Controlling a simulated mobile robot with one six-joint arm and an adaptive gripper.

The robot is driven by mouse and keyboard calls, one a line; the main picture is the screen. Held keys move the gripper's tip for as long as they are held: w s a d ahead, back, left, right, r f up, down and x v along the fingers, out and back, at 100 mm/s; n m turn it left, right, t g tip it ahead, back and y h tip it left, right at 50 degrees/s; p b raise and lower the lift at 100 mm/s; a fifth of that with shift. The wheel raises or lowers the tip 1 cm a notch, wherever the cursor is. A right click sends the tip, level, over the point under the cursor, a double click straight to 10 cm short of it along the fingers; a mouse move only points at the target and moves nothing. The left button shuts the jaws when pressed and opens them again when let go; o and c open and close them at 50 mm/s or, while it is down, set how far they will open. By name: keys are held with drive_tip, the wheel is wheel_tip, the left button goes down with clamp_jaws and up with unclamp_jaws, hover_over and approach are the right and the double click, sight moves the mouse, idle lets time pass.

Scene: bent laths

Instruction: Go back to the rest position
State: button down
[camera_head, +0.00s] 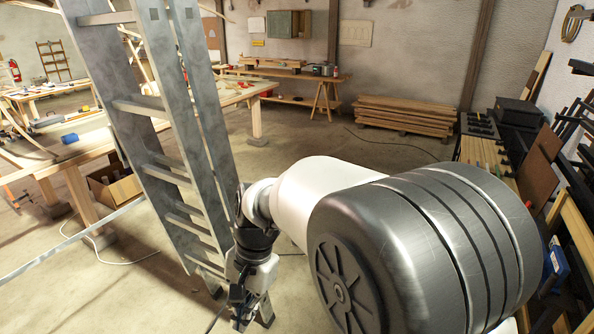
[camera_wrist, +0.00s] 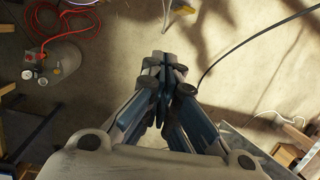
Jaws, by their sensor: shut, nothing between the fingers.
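My gripper (camera_wrist: 166,62) is in the wrist view, pointing down toward the bare concrete floor. Its fingers are together with nothing between them. In the head view my arm reaches forward from the lower right, and its wrist end (camera_head: 250,275) hangs low beside the metal stepladder (camera_head: 185,130). The fingertips are hard to make out in the head view.
The stepladder stands close left of my wrist. A wooden workbench (camera_head: 75,150) is at the left, and stacked boards (camera_head: 405,113) lie at the back. The wrist view shows a grey tank (camera_wrist: 55,65) with a red hose and a black cable (camera_wrist: 235,45) on the floor.

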drive_tip(key=s+d+r+n+t+h+b, duration=0.1)
drive_tip(key=s+d+r+n+t, duration=0.1)
drive_tip(key=s+d, duration=0.6)
drive_tip(key=s+d+r+n+t+h+b, duration=0.1)
drive_tip(key=s+d+r+t, duration=0.3)
drive_tip(key=s+d, duration=0.5)
drive_tip(key=d+n+b, duration=0.1)
drive_tip(key=d, duration=0.7)
drive_tip(key=shift+s+b, duration=0.15)
drive_tip(key=shift+b, duration=0.15)
